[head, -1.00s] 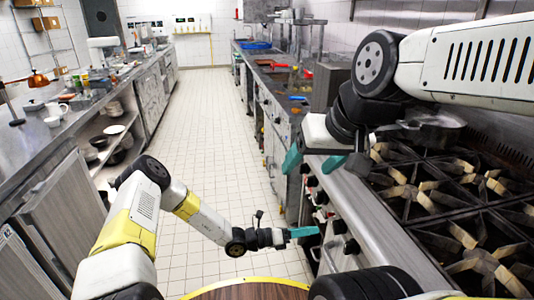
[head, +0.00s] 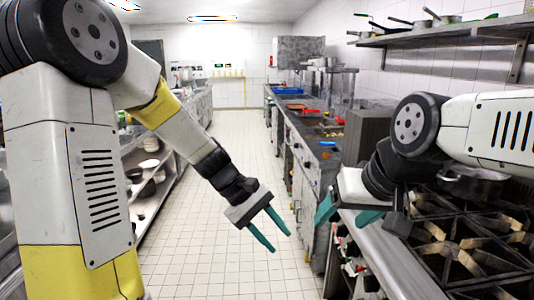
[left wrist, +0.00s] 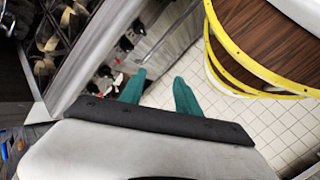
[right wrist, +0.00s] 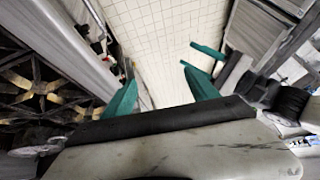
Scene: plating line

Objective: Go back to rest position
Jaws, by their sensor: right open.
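My left gripper (head: 280,243) hangs over the tiled aisle floor, its teal fingers pointing down and right. It is open; the left wrist view shows its two fingers (left wrist: 160,76) apart with nothing between them. Part of my left gripper's teal fingers also shows there, close by. The grippers do not touch in the head view.
The stove (head: 385,268) with burner grates and a pot (head: 475,184) is at the right, under my right arm. A shelf with pans (head: 450,30) is above it. Counters line both sides. The tiled aisle (head: 225,150) between them is clear.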

